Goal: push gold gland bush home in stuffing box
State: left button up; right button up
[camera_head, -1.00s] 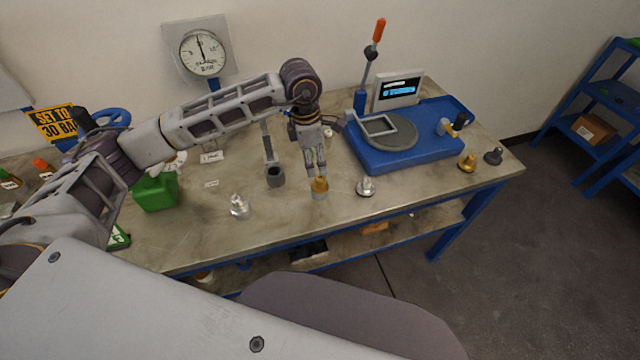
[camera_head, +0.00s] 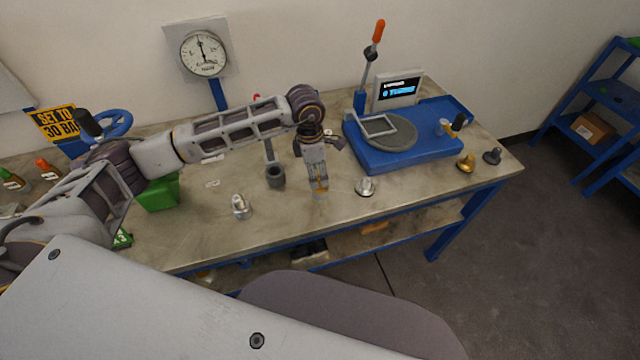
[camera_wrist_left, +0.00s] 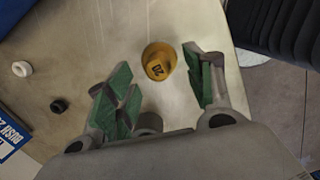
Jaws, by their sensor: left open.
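The gold gland bush (camera_head: 318,187) stands near the front of the bench, on top of a short silvery body (camera_head: 320,196), perhaps the stuffing box. My left gripper (camera_head: 317,176) points down over it and hides most of it in the head view. In the left wrist view the gold bush (camera_wrist_left: 159,62) has a dark number on its top and appears in the gap between the green-padded fingers of my open left gripper (camera_wrist_left: 160,92). Clear space shows on both sides of it, so the fingers do not grip it. My right gripper is not in view.
A dark grey cup (camera_head: 275,176) stands just left of the gripper. Silver fittings stand to the left (camera_head: 241,207) and right (camera_head: 366,187). A blue machine (camera_head: 420,150) with a lever and screen is at right, near another gold part (camera_head: 466,163). A gauge (camera_head: 204,53) stands behind.

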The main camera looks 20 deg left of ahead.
pick_arm(q)
jog(key=shift+w+d+f+p, duration=0.1)
jog(key=shift+f+p, duration=0.1)
jog(key=shift+f, duration=0.75)
jog(key=shift+w+d+f+p, duration=0.1)
jog(key=shift+f+p, duration=0.1)
jog(key=shift+f, duration=0.7)
grip_shut()
jog(key=shift+r, duration=0.1)
jog(key=shift+r+b, duration=0.9)
jog(key=shift+r, duration=4.05)
jog(key=shift+f, duration=0.1)
